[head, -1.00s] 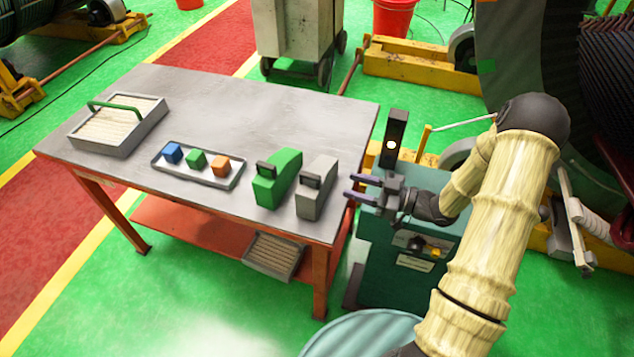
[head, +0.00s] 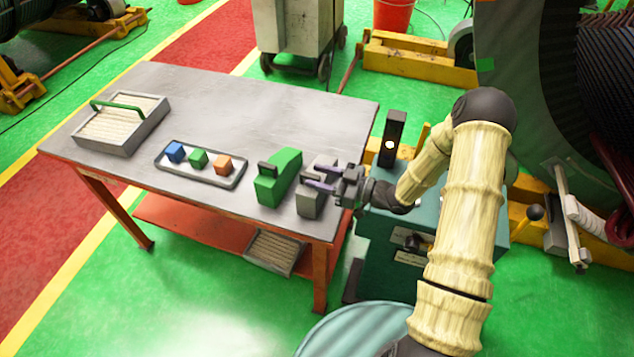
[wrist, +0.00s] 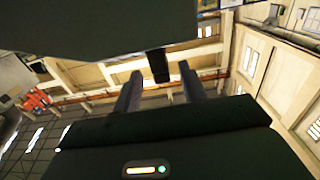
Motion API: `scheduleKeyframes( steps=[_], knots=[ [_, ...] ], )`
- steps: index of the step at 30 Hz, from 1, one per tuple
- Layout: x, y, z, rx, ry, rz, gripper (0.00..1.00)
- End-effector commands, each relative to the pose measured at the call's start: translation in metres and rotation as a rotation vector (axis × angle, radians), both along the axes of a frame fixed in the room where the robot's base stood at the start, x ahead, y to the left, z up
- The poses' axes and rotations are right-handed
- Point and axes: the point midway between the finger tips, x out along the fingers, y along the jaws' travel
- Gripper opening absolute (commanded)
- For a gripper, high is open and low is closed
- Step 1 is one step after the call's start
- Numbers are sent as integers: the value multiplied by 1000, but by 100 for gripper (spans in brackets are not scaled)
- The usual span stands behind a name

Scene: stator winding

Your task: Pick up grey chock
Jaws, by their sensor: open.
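The grey chock (head: 310,203) stands near the right front corner of the table, just right of the green chock (head: 279,178). My gripper (head: 313,179) is open in the head view, its fingers pointing left and reaching the grey chock's handle area. The fingers partly cover the chock. In the wrist view my gripper (wrist: 158,88) shows two parted fingers with a dark bar-like piece between and beyond them, likely the handle (wrist: 157,66). A large dark shape at upper left there may be the chock's body. I cannot tell whether the fingers touch it.
A tray (head: 203,180) with blue, green and orange cubes lies left of the green chock. A box with a green handle (head: 160,112) stands at the table's far left. A green machine cabinet (head: 395,246) stands right of the table. The table's back middle is clear.

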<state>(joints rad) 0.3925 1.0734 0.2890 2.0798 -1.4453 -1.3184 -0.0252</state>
Motion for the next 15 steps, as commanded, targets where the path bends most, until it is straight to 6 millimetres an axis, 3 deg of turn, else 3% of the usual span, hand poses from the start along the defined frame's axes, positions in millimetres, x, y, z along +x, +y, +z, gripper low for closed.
scheduleKeyframes(
  steps=[7,15],
  knots=[
    [10,36,1,2,0,3,42],
    [14,44,-2,0,-1,0,42]
  ],
)
